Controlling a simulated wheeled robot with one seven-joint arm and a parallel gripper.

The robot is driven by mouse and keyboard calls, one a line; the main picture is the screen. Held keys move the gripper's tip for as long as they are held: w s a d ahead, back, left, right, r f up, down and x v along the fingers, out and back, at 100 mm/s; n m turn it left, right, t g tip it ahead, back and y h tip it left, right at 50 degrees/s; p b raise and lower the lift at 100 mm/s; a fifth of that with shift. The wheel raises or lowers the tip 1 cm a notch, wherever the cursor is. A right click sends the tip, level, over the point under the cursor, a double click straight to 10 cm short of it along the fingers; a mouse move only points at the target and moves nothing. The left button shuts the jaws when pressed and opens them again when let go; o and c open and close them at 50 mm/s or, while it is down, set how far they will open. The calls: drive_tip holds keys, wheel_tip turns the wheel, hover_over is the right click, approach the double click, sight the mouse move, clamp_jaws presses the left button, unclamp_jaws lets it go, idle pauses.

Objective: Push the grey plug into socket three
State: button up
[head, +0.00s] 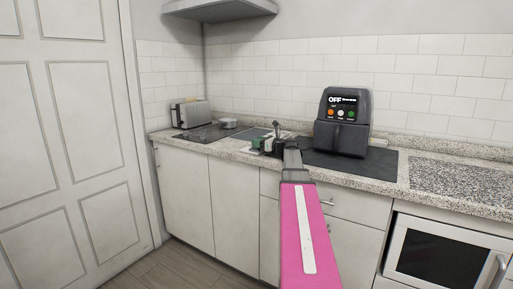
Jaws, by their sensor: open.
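My arm reaches forward over the counter from the bottom of the head view. My gripper (272,143) is at its far end, small and dark, above the counter left of the black air fryer. It is open. A small dark green thing (257,143) shows right beside the gripper, too small to name. I cannot make out the grey plug or socket three; the gripper and arm cover part of that area. Whether the gripper touches anything there cannot be told.
A black air fryer (342,122) reading OFF stands on a dark mat (389,163) to the right. A toaster (190,113) and a small round pale thing (229,123) are at the left. The speckled counter (460,180) is clear at the right. A microwave (445,255) sits below.

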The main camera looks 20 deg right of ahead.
drive_tip(key=shift+w+a, duration=0.4)
drive_tip(key=shift+w, duration=0.15)
drive_tip(key=shift+c, duration=0.3)
clamp_jaws()
drive_tip(key=shift+r, duration=0.1)
